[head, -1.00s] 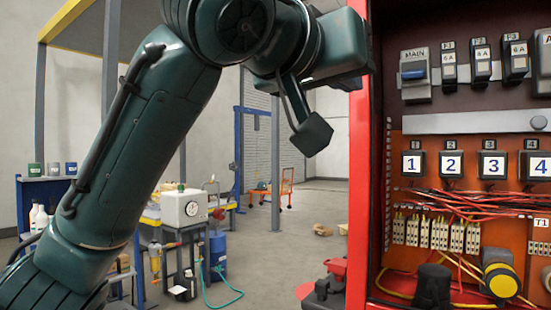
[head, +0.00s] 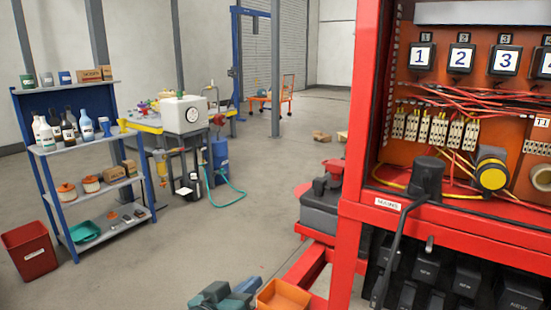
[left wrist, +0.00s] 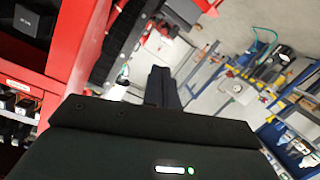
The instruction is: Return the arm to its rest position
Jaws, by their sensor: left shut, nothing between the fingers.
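My left gripper (left wrist: 163,88) shows in the left wrist view, its dark fingers together and nothing between them. It points past the red cabinet frame (left wrist: 75,45) toward the open floor. My right gripper is not in view.
A blue shelf (head: 90,140) with bottles and boxes stands at the left, beside a red bin (head: 30,250). A workbench (head: 165,122) with a gauge box is behind. An orange tray (head: 283,297) sits at the bottom, near the cabinet. The middle floor is clear.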

